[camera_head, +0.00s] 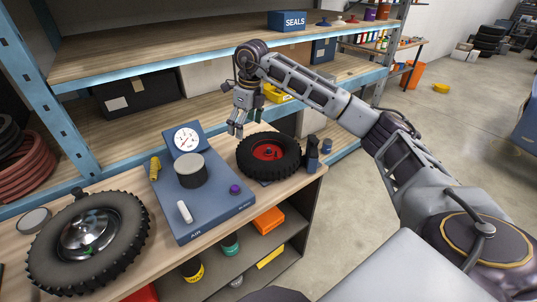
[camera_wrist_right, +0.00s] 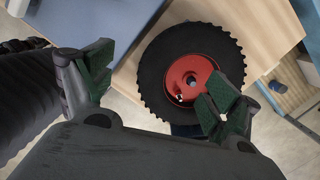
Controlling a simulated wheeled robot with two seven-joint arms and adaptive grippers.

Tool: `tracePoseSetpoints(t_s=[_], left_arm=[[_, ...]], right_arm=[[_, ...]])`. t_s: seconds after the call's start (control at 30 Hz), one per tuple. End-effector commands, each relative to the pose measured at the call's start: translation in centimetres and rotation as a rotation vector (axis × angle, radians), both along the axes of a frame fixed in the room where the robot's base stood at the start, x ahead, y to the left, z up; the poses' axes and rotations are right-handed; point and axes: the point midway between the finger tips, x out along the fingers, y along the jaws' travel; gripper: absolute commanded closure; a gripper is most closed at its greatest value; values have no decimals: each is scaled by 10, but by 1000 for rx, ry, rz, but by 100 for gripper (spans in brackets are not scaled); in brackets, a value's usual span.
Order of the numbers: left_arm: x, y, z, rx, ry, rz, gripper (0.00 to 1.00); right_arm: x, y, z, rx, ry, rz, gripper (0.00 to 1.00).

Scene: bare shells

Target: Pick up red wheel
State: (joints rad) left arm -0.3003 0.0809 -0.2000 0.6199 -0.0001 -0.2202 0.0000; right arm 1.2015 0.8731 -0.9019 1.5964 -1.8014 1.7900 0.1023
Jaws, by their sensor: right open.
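The red wheel (camera_head: 255,158) has a black knobbly tyre and a red hub. It lies on the right end of the wooden bench, and it also shows in the right wrist view (camera_wrist_right: 157,72). My right gripper (camera_head: 236,130) is open and empty, just above and left of the wheel in the head view. In the right wrist view my right gripper (camera_wrist_right: 155,90) has its fingers spread, one left of the tyre and one overlapping the hub's lower right. Whether that finger touches the wheel cannot be told. My left gripper is not in view.
A blue air gauge unit (camera_head: 214,204) stands on the bench left of the wheel. A second wheel with a silver hub (camera_head: 112,268) lies at the front left. Small dark blue posts (camera_head: 312,152) stand right of the red wheel. Shelves (camera_head: 130,138) rise behind the bench.

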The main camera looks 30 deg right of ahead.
Motion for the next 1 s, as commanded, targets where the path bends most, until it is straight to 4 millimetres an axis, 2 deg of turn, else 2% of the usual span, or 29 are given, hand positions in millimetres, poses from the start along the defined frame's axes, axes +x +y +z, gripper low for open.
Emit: tracePoseSetpoints(t_s=[0.1, 0.3, 0.73, 1.0], left_arm=[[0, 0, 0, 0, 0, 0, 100], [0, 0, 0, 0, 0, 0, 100], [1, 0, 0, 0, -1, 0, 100], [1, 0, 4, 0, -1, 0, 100]], right_arm=[[-13, -12, -2, -55, 61, -11, 11], [-27, -21, -3, -95, 123, -21, 11], [-27, -22, -4, -95, 125, -28, 11], [-28, -22, -25, -96, 127, -28, 11]])
